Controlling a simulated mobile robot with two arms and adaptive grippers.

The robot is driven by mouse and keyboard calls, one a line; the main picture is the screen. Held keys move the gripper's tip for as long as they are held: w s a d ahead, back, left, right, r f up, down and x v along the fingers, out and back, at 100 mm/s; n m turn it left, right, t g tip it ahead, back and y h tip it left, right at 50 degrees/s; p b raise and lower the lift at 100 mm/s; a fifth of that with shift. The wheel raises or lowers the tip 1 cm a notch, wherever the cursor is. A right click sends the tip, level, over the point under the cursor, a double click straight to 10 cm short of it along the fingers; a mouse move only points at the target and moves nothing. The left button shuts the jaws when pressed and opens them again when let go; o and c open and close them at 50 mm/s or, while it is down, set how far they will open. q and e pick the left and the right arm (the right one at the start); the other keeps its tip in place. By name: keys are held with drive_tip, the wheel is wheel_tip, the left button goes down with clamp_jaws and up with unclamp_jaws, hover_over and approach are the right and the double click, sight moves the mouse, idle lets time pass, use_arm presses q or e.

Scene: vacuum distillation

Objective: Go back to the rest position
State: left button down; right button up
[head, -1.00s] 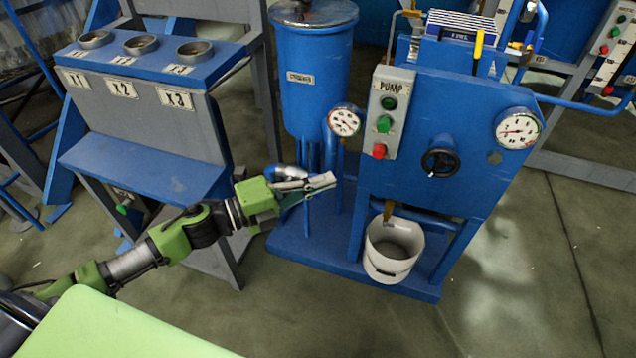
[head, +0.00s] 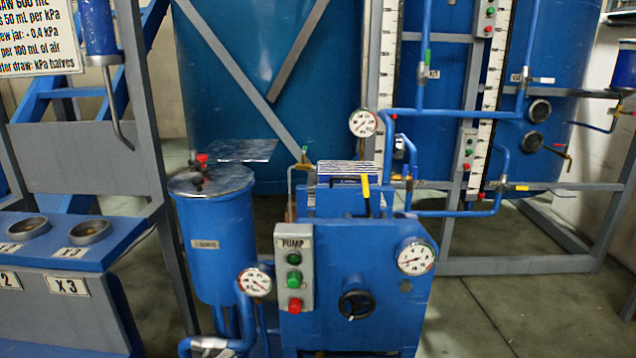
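Neither of my grippers shows in the head view now, so I cannot see their state or whether they hold anything. The blue pump unit (head: 335,325) stands in the lower middle. Its grey PUMP button box (head: 294,268) carries green and red buttons. A black handwheel (head: 357,304) sits on its front. Round gauges show at its right (head: 416,256) and left (head: 255,282).
A blue cylindrical vessel (head: 222,245) with a metal lid stands left of the pump. The rack (head: 65,265) with X-labelled round holders is at lower left. Large blue tanks (head: 285,95) and pipes fill the back. Grey floor (head: 500,315) is clear at lower right.

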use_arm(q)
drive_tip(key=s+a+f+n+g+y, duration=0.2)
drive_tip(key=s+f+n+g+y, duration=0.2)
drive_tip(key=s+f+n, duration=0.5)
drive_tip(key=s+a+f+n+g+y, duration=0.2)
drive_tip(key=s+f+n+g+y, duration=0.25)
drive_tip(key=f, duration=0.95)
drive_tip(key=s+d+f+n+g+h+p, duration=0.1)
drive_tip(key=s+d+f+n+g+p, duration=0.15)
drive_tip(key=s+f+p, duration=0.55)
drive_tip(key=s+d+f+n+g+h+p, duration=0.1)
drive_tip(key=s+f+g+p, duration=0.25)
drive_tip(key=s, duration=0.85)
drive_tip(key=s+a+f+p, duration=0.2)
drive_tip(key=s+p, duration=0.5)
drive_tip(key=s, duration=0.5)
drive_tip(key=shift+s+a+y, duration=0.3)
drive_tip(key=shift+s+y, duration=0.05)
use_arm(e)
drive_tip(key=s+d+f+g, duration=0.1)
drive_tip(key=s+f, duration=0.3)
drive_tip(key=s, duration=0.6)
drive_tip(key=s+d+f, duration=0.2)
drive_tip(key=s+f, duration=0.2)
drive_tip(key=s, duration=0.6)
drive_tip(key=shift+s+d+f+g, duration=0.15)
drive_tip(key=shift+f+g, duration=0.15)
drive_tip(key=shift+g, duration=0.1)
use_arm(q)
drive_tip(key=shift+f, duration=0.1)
